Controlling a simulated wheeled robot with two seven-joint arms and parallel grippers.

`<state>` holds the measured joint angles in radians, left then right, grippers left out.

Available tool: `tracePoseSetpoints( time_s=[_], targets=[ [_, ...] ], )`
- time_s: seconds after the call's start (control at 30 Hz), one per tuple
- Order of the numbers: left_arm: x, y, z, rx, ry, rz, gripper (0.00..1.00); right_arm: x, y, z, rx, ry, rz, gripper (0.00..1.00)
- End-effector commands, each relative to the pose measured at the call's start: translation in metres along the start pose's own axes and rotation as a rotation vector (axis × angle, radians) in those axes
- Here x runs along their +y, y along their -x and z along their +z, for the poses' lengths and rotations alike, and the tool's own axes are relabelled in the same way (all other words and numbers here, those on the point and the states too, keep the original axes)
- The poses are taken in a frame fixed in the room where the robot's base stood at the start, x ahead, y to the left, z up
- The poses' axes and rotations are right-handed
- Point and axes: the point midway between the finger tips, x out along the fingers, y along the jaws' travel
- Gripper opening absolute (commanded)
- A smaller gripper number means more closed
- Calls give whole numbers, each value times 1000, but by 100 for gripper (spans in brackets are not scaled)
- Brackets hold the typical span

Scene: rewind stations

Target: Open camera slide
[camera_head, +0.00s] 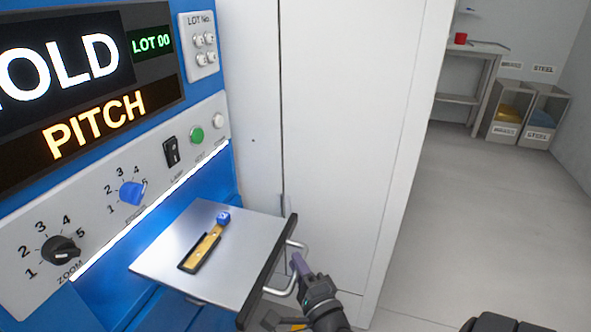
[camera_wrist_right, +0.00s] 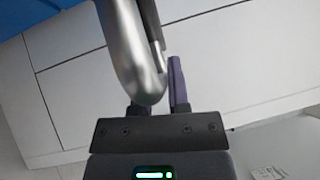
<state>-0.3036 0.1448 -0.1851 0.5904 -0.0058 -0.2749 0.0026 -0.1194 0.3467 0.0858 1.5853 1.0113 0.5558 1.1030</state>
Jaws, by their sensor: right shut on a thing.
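The camera slide (camera_head: 170,262) is a flat metal tray that sticks out from the blue machine under the lit strip. A brass piece with a blue end (camera_head: 205,245) lies in a dark holder on it. A dark front plate carries a curved metal handle (camera_head: 297,262). My right gripper (camera_head: 297,264) is at this handle, shut on it. In the right wrist view the handle (camera_wrist_right: 133,55) stands large between the fingers, and one purple finger (camera_wrist_right: 177,82) shows beside it. The left gripper does not show clearly in any view.
The blue machine has a panel with a zoom knob (camera_head: 62,252), a blue knob (camera_head: 132,191), a switch and a green button (camera_head: 197,135). A white cabinet (camera_head: 340,120) stands directly behind the slide. Bins (camera_head: 541,118) and a shelf stand far right.

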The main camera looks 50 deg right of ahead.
Motion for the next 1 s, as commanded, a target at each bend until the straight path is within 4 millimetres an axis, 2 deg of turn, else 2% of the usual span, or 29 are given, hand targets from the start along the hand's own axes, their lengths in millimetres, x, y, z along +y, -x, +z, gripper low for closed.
tracePoseSetpoints(
  time_s=[0.23,0.27,0.4,0.73,0.83,1.0],
  targets=[
    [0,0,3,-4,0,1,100,1,1,0,0,0,4,0],
    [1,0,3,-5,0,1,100,1,1,0,0,0,4,25],
    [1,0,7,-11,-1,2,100,1,0,0,0,0,3,54],
    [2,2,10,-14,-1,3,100,0,5,0,0,1,2,55],
    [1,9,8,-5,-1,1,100,-2,25,0,0,0,4,55],
    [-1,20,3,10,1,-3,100,-2,69,0,0,1,4,55]
  ],
)
